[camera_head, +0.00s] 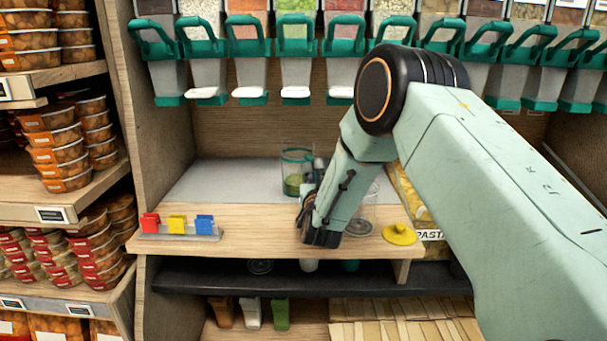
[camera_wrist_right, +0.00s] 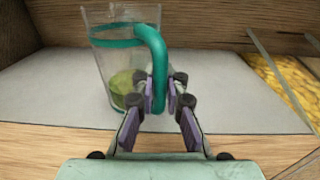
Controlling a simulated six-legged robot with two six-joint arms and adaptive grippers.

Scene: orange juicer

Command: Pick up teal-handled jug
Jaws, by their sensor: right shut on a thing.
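The teal-handled jug (camera_head: 292,172) is clear, with a teal band and some green contents at its bottom. It stands upright on the grey mat (camera_head: 225,180) on the wooden shelf. In the right wrist view the jug (camera_wrist_right: 118,65) has its teal handle (camera_wrist_right: 158,75) facing me. My right gripper (camera_wrist_right: 160,92) is shut on the handle's lower part, one finger on each side. In the head view my right gripper (camera_head: 318,228) is in front of the jug and hides part of it. My left gripper is not in view.
Red, yellow and blue clips (camera_head: 178,223) stand at the shelf's front left. A clear container (camera_head: 361,218) and a yellow lid (camera_head: 399,235) are right of my gripper. Teal-handled dispensers (camera_head: 296,50) hang above. A dark lower shelf (camera_head: 225,278) runs below.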

